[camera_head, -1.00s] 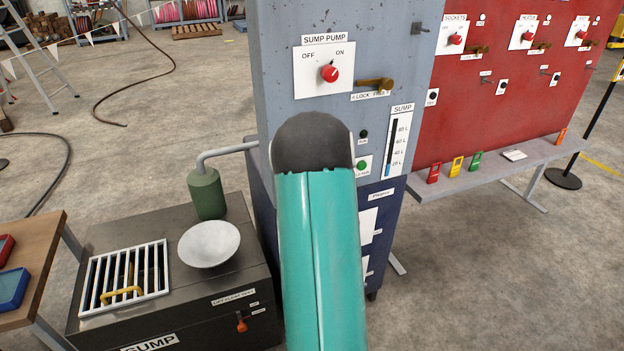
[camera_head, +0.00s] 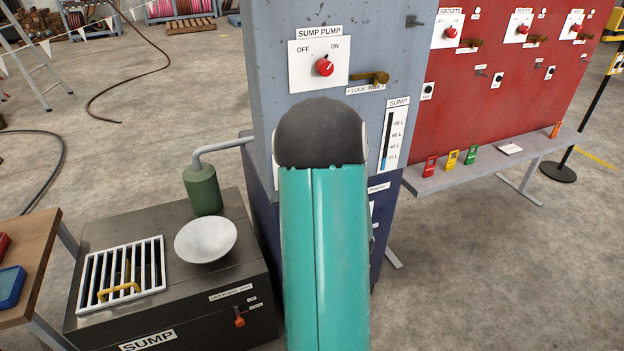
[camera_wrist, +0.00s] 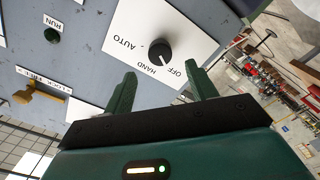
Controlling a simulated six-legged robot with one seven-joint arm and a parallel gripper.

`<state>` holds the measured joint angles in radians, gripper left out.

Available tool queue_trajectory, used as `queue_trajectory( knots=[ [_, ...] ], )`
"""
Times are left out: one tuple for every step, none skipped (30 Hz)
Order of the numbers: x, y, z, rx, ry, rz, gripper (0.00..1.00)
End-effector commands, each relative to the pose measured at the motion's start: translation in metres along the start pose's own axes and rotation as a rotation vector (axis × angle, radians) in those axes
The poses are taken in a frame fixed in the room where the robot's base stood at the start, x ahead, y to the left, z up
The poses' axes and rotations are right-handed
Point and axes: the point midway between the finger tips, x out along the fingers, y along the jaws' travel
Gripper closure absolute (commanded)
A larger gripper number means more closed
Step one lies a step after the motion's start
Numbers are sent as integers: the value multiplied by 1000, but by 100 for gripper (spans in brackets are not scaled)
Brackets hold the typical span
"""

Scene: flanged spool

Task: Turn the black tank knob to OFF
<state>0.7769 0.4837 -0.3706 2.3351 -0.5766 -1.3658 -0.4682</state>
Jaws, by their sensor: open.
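The black knob (camera_wrist: 160,50) sits on a white plate (camera_wrist: 190,30) marked AUTO, HAND and OFF, which appears turned in the wrist view. A small white mark on the knob faces the HAND and OFF side; I cannot tell exactly which label it meets. My gripper (camera_wrist: 162,76) is open and empty, with its two green fingers apart below the knob in the picture. The knob appears beyond the gap between the fingertips, and I see no contact. In the head view, my arm covers the front of the panel, and the black knob and gripper are hidden.
The grey panel (camera_head: 375,30) carries a red sump pump knob (camera_head: 324,67) and a brass lock lever (camera_head: 370,78); a brass lever (camera_wrist: 40,92) and RUN light (camera_wrist: 52,37) show in the wrist view. The sump box (camera_head: 200,300) stands left, the red panel (camera_head: 530,90) right.

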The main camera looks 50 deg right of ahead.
Motion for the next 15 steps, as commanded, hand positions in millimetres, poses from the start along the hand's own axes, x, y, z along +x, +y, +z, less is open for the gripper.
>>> queue_trajectory(
  knots=[
    [-12,1,1,1,-3,1,43],
    [-18,0,0,0,-2,1,43],
    [-26,0,0,0,-3,1,43],
    [-31,1,0,0,-3,2,43],
    [-36,1,0,0,-2,2,43],
    [-41,0,0,-1,-1,1,43],
    [-44,0,0,0,-2,0,43],
    [-47,0,0,0,-2,0,43],
    [-50,0,0,0,-1,0,43],
    [-52,0,0,0,0,0,43],
    [-53,0,0,0,0,0,43],
    [-54,0,0,0,1,0,43],
    [-55,0,0,-1,1,0,43],
    [-55,0,0,-1,1,0,43],
    [-55,0,0,-1,1,0,43]
  ],
)
